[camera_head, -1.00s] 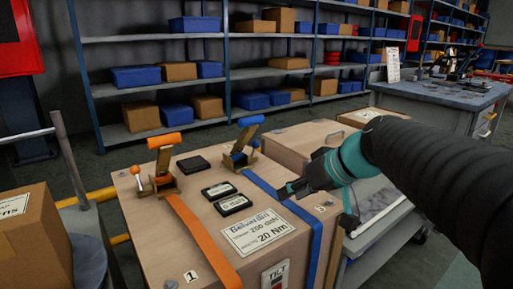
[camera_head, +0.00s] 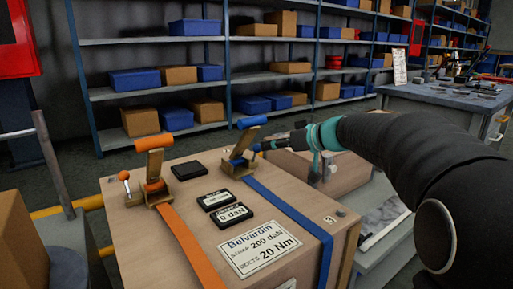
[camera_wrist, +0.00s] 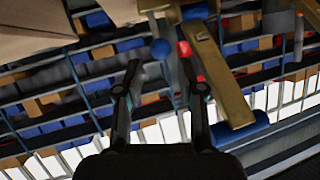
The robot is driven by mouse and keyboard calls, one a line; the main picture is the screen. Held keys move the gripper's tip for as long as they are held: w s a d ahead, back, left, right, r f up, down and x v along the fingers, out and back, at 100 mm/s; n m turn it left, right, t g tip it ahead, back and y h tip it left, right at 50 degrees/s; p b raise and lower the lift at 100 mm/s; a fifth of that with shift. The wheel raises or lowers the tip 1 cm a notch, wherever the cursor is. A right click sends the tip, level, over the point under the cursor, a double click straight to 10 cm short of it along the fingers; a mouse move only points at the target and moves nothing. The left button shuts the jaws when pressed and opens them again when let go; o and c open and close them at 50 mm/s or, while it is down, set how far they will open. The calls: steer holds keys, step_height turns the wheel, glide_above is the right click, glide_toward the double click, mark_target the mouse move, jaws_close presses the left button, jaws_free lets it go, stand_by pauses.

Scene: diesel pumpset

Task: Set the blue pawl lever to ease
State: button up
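The blue ratchet (camera_head: 240,160) stands on the wooden crate (camera_head: 130,225), with its blue-tipped handle (camera_head: 252,121) raised and a blue strap (camera_head: 290,212) running from it. The blue pawl lever's ball knob (camera_head: 257,147) shows beside the ratchet, close to my gripper (camera_head: 268,145). In the wrist view the blue knob (camera_wrist: 160,48) lies between the lines of my open fingers (camera_wrist: 161,66), just past their tips. I see no contact. A red part (camera_wrist: 184,48) sits by the brass ratchet arm (camera_wrist: 218,75), near the right fingertip.
An orange ratchet (camera_head: 155,188) with its own orange ball lever (camera_head: 124,176) stands left on the crate. Two black displays lie between the straps; the nearer (camera_head: 233,215) reads 0 daN. A second crate (camera_head: 345,175) is to the right. Shelves (camera_head: 185,91) stand behind.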

mark_target(257, 146)
steer(key=x, duration=0.6)
steer(key=shift+w+a+f, duration=0.15)
steer(key=shift+a, duration=0.05)
jaws_close()
